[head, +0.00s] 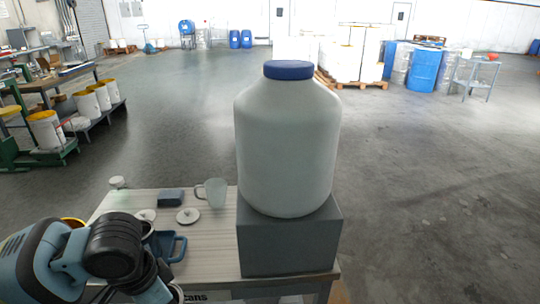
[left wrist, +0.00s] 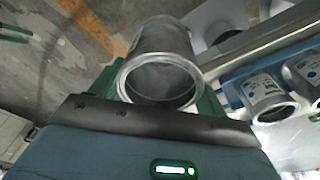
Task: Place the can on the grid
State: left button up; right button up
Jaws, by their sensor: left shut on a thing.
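My left gripper (left wrist: 158,92) is shut on an open, empty-looking metal can (left wrist: 162,50), with its green fingers at the can's sides. In the left wrist view the can's round mouth faces the camera. In the head view my left arm comes in at the lower left, over the table's front left corner, and hides most of the gripper and can. I cannot make out a grid in either view. My right gripper is not in view.
More labelled cans (left wrist: 268,98) stand at a blue holder (left wrist: 232,92). A big blue-capped jar (head: 287,140) stands on a grey box (head: 290,245).

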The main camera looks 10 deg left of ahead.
pick_arm(q)
jog(key=w+d+r+n, duration=0.1)
jog(key=w+d+n, duration=0.3)
jog(key=n, duration=0.2)
jog(key=shift+w+n+t+y, duration=0.3)
jog(key=shift+n, duration=0.1)
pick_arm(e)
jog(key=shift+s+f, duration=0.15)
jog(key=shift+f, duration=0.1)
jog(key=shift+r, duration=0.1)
pick_arm(q)
jog(key=shift+a, duration=0.15)
